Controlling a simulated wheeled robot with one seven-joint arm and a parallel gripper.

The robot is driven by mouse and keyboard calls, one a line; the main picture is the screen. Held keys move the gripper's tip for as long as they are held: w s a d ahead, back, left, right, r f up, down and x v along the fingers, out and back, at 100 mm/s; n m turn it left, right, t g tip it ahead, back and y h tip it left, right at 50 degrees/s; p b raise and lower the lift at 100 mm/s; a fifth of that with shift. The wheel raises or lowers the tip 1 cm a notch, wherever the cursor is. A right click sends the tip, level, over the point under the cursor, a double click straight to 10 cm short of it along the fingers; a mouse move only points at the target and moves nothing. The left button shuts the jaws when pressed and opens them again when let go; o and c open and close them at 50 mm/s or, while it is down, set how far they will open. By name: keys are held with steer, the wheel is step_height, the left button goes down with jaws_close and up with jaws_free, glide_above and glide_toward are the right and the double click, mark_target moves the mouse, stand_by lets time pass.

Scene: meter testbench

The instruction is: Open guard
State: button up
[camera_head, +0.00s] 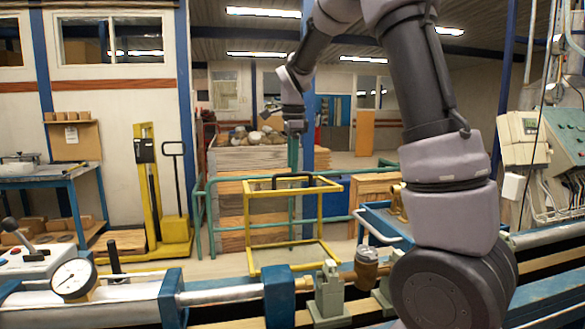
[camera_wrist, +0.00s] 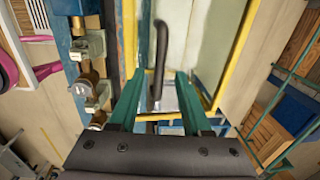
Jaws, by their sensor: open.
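The guard is a yellow-edged frame with see-through panels (camera_head: 248,225), standing at the back of the bench in the head view. A dark bar handle (camera_head: 293,177) sits at its top edge. My gripper (camera_head: 293,163) points down just above this handle. In the wrist view my gripper (camera_wrist: 162,78) shows two green fingers spread apart, with nothing clamped between them. The handle (camera_wrist: 160,55) appears between and just beyond the fingertips. I cannot tell whether the fingers touch it. The guard's yellow edge (camera_wrist: 235,50) runs along the right of the handle.
On the bench in front stand a blue clamp block (camera_head: 279,297), a grey-green fitting (camera_head: 329,292) and a brass-coloured meter (camera_head: 366,268). A round gauge (camera_head: 74,279) is at the left. A green rail (camera_head: 200,215) and a wooden crate (camera_head: 240,160) stand behind the guard.

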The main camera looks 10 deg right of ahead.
steer(key=shift+f, duration=0.95)
jaws_close()
steer(key=shift+r, duration=0.1)
stand_by(0.7)
